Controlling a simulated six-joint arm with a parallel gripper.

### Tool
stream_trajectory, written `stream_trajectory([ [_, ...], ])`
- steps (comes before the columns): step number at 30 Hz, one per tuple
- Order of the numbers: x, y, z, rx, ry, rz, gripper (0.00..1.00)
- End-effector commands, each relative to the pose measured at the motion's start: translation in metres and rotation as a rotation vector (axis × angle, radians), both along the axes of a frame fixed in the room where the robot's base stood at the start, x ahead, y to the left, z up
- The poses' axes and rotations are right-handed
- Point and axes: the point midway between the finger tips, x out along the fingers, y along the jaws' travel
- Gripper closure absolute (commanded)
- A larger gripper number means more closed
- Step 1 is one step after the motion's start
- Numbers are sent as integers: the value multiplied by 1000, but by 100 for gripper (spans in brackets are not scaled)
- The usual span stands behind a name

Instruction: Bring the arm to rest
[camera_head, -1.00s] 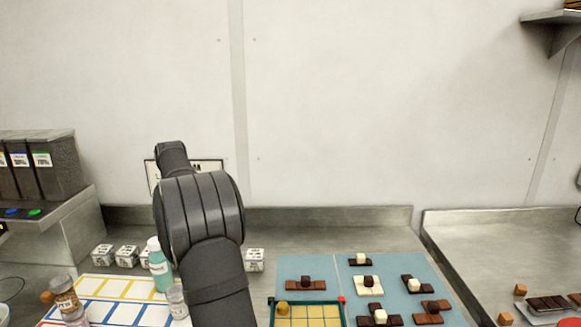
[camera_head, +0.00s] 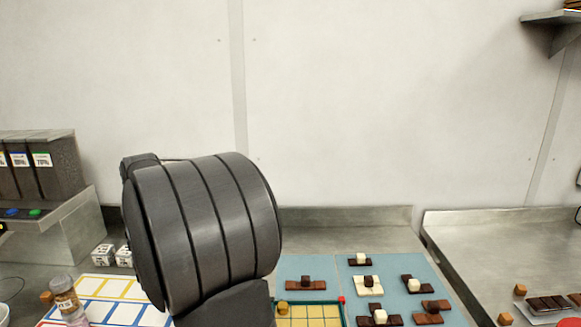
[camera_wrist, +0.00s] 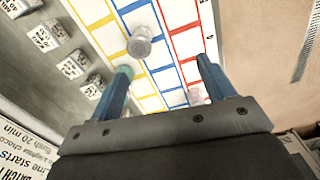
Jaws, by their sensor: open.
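My gripper (camera_wrist: 163,67) shows in the wrist view with its two blue fingers spread apart and nothing between them. Behind the fingers is the white grid mat (camera_wrist: 178,15) with yellow, blue and red lines. The teal bottle top (camera_wrist: 124,70) shows right beside the left fingertip; I cannot tell whether they touch. In the head view my dark arm rises from the bottom edge with a large rounded joint toward the camera. It hides my gripper there, as well as the teal bottle and part of the mat (camera_head: 98,297).
A clear jar (camera_wrist: 140,45) and a pinkish jar (camera_wrist: 197,94) stand on the mat. Several white labelled cubes (camera_head: 103,254) line the back. At right, a blue board (camera_head: 345,270) holds several chocolate pieces beside a yellow mould (camera_head: 310,314).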

Motion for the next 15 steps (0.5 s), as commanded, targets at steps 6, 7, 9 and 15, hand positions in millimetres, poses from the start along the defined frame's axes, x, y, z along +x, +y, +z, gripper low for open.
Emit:
stream_trajectory([
  [6,-27,19,-15,-2,2,10,25],
  [7,-28,24,-19,-2,2,10,25],
  [9,-31,36,-26,-1,1,10,25],
  [15,-39,69,-46,-2,2,9,25],
])
